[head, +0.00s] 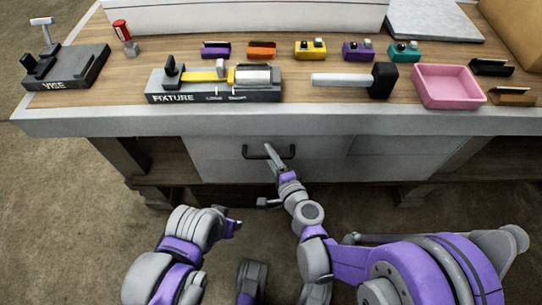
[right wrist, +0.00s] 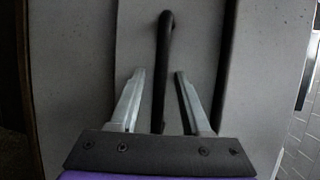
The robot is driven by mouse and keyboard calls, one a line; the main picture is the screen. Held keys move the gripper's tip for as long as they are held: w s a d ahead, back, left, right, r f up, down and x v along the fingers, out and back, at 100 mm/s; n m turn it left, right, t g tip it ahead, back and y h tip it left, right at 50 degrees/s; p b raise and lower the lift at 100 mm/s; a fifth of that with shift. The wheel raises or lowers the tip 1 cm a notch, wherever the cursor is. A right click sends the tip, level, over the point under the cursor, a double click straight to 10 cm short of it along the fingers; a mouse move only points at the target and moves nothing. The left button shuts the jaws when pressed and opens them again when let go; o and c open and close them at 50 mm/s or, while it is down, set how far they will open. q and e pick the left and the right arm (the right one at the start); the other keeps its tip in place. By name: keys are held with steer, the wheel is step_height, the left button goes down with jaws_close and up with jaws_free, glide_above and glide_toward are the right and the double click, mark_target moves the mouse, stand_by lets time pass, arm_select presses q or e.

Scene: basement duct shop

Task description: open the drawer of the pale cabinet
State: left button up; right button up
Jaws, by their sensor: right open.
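The pale cabinet (head: 390,168) is under the workbench. Its drawer front (head: 218,150) looks flush with the cabinet face and carries a dark bar handle (head: 252,154). My right gripper (head: 271,153) is at the handle, with its fingers reaching the bar near its middle. In the right wrist view, the dark handle (right wrist: 165,45) runs between the two open fingers of my right gripper (right wrist: 157,75), with gaps on both sides. My left gripper (head: 234,226) is low in front of the cabinet, apart from it; its finger opening is not clear.
The bench top holds a vise (head: 65,67), a fixture (head: 213,82), a black-headed hammer (head: 355,79), a pink tray (head: 448,85) and several small coloured blocks. The bench's front edge (head: 330,121) overhangs the drawer. Open floor lies to the left.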

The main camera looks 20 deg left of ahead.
jaws_close()
stand_by(1.4)
